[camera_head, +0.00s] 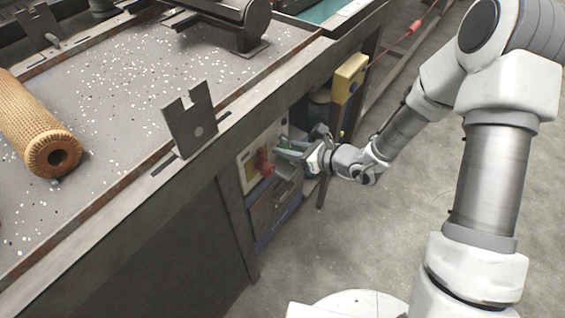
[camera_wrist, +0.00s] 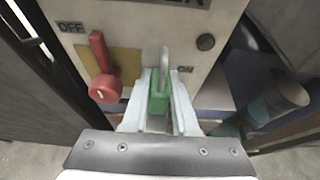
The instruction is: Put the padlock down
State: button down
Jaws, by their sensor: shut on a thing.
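The padlock (camera_wrist: 159,98) has a green body and a grey shackle pointing up in the wrist view. My gripper (camera_wrist: 158,105) is shut on it, with a pale finger on each side of the green body. The padlock is in front of the switch panel (camera_wrist: 135,45), just right of the red switch handle (camera_wrist: 103,80). I cannot tell whether the shackle touches the panel. In the head view my gripper (camera_head: 287,148) reaches to the panel (camera_head: 251,160) under the workbench edge, and the padlock is too small to make out clearly.
The red handle also shows in the head view (camera_head: 265,163). A yellow box (camera_head: 349,78) is on the bench side beyond my gripper. A cylindrical object (camera_wrist: 283,100) stands on a shelf right of the panel. Open floor (camera_head: 390,225) lies in front of the bench.

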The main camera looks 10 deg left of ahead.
aim_at(290, 161)
jog(key=shift+s+a+f, duration=0.15)
jog(key=shift+a+f, duration=0.1)
jog(key=shift+a, duration=0.1)
jog(key=shift+f, duration=0.2)
jog(key=shift+f+b, duration=0.85)
jog(key=shift+f, duration=0.85)
jog(key=shift+f, duration=0.15)
jog(key=c, duration=0.7)
grip_release()
